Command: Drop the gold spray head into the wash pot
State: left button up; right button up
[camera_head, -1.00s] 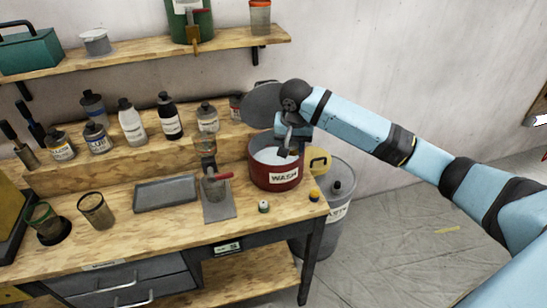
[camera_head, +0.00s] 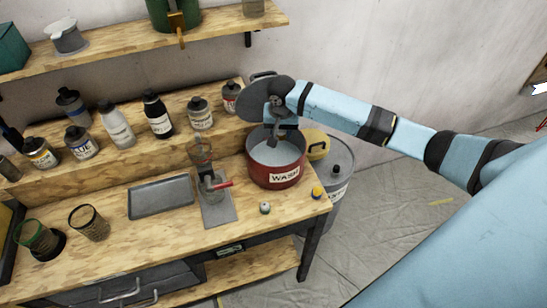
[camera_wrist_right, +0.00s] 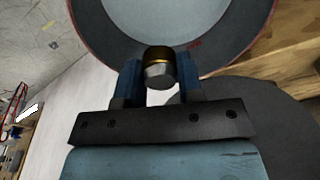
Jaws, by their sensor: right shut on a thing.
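The wash pot (camera_head: 262,177) is a red round pot with a WASH label, standing on the right end of the wooden bench. Its top is open and pale grey shows inside. My right gripper (camera_head: 274,138) is over the back part of the pot's opening, pointing down. In the right wrist view the gripper (camera_wrist_right: 160,76) is shut on a small round piece with a gold band and a silvery end, the gold spray head (camera_wrist_right: 160,66). The pot's opening and red rim (camera_wrist_right: 86,45) lie beyond it. My left gripper is not in view.
A dark disc (camera_head: 255,103), perhaps a lid, stands behind the pot. A small white cap (camera_head: 265,208) and a yellow cap (camera_head: 318,192) lie in front. A grey tray (camera_head: 160,196) is to the left, with several bottles behind. A grey drum (camera_head: 341,170) stands beside the bench.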

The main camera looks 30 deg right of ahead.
jog(key=shift+f, duration=1.05)
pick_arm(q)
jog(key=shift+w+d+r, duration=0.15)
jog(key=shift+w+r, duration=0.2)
pick_arm(e)
jog(key=shift+f, duration=0.1)
jog(key=o, duration=1)
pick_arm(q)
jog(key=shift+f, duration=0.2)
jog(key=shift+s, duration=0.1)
